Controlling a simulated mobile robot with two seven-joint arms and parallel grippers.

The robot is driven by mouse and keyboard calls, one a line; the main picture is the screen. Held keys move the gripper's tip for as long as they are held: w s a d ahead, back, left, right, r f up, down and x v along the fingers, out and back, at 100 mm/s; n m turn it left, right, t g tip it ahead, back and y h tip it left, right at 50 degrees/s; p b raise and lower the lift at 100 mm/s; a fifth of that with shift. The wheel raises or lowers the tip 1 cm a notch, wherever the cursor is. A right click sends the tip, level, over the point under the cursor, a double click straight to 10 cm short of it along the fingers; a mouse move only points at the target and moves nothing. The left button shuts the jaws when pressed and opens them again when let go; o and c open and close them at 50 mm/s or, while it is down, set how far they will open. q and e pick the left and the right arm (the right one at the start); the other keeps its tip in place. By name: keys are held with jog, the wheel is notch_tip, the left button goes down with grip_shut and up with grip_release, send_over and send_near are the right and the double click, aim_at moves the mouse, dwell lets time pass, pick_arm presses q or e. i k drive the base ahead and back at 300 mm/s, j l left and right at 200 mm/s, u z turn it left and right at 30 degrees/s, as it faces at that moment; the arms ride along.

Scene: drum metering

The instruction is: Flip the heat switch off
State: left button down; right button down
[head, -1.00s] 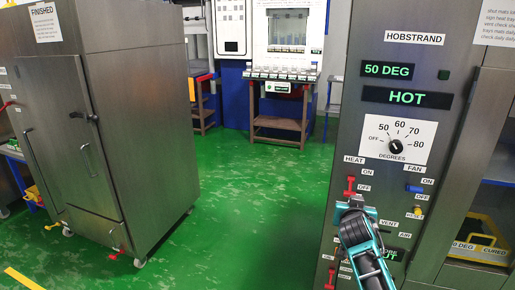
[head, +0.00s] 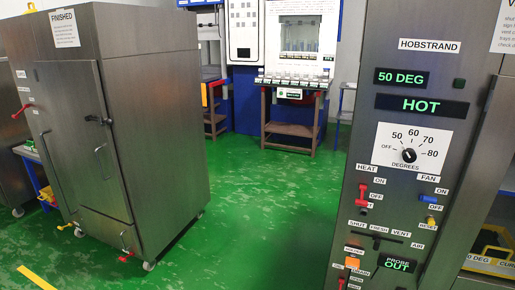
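The heat switch (head: 363,193) is a red lever on the steel HOBSTRAND panel (head: 405,70), under the HEAT label. Red shows beside both its ON and OFF labels, so I cannot tell its position for sure. The blue fan switch (head: 441,191) is to its right, under the FAN label. The display reads 50 DEG (head: 402,78) and the one below it reads HOT (head: 421,104). Neither of my grippers is in view.
A dial (head: 409,155) sits above the switches. Below are a black vent slider (head: 378,237), a yellow reset button (head: 431,221) and a PROBE OUT display (head: 397,263). A steel cabinet (head: 150,130) stands at left. Green floor (head: 250,220) lies clear between.

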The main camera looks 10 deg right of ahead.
aim_at(359, 202)
jog(key=z, duration=0.65)
jog(key=i+j+z, duration=0.55)
jog(key=z, duration=0.3)
jog(key=j, duration=0.1)
